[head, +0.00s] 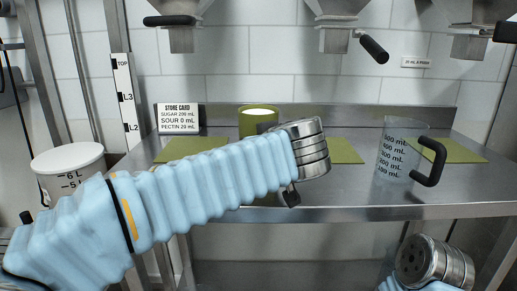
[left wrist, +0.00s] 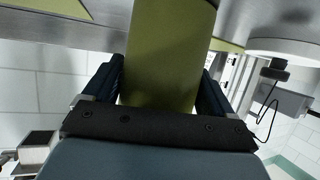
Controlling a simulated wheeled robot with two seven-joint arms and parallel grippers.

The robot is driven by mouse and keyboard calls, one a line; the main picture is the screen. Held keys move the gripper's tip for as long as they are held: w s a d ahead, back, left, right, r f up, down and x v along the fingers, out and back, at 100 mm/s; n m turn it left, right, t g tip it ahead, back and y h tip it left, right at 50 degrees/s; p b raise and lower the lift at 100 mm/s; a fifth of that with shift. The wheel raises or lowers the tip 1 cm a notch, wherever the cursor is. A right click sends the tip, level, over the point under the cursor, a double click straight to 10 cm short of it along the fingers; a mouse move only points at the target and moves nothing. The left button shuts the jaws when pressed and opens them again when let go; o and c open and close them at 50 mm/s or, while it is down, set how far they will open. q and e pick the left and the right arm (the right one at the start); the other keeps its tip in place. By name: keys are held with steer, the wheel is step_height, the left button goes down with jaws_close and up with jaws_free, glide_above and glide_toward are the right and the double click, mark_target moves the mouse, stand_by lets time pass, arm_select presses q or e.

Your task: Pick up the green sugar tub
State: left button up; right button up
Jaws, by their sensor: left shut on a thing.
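The green sugar tub (head: 258,117) stands at the middle of the steel shelf in the head view, with pale contents at its open top. My left arm crosses in front and hides its lower part. In the left wrist view the tub (left wrist: 168,62) fills the space between the two dark fingers of my left gripper (left wrist: 163,88), which is shut on it. In the head view the left gripper's fingers are mostly hidden behind my wrist. My right arm's wrist end shows at the lower right, low and away from the tub; its fingers are not visible.
A clear measuring jug (head: 398,150) with a black handle stands at the right on the shelf (head: 420,199). Green mats (head: 345,151) lie on the shelf. A white bucket (head: 68,162) is at the left. Steel nozzles (head: 337,40) hang above. A store card (head: 179,118) stands behind.

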mark_target(277, 110)
arm_select(q)
steer(key=shift+r, duration=0.6)
steer(key=d+r, duration=0.1)
steer(key=r, duration=0.1)
steer(key=s+d+r+p, duration=0.1)
steer(key=d+r, duration=0.1)
steer(key=r, duration=0.1)
steer(key=s+d+r, duration=0.1)
steer(key=r, duration=0.1)
steer(key=shift+d+r, duration=0.2)
steer(key=shift+r, duration=0.2)
steer(key=s+d+r+p, duration=0.2)
steer(key=s+d+r, duration=0.2)
steer(key=d, duration=0.4)
steer(key=shift+s, duration=0.2)
